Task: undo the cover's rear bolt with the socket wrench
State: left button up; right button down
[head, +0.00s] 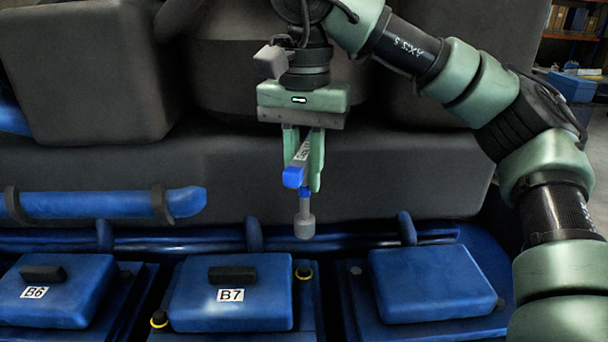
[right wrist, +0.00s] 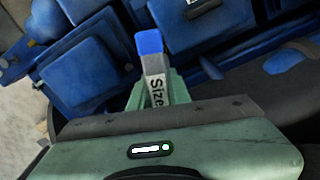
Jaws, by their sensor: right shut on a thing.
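My right gripper (head: 303,185) points down and is shut on the socket wrench. The socket wrench (head: 305,208) has a grey labelled handle with a blue end, and a grey socket hanging below the fingers. In the right wrist view its blue end and "Size" label (right wrist: 155,75) stick up between the fingers. The blue cover B7 (head: 235,310) has a black handle. A dark bolt in a yellow ring (head: 304,272) is at its far right corner, and another (head: 159,318) is at its near left corner. The socket hangs apart from the far bolt, above and behind it in the picture. My left gripper is out of view.
Blue cover B6 (head: 60,300) lies to the left, and an unlabelled blue cover (head: 435,283) to the right. Blue pipes (head: 180,243) run behind the covers. Large dark grey engine casings (head: 90,75) rise behind. My right arm fills the right side.

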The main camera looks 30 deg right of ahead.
jog(key=s+a, duration=0.3)
jog(key=s, duration=0.3)
jog(key=shift+s+b, duration=0.2)
jog(key=shift+b, duration=0.1)
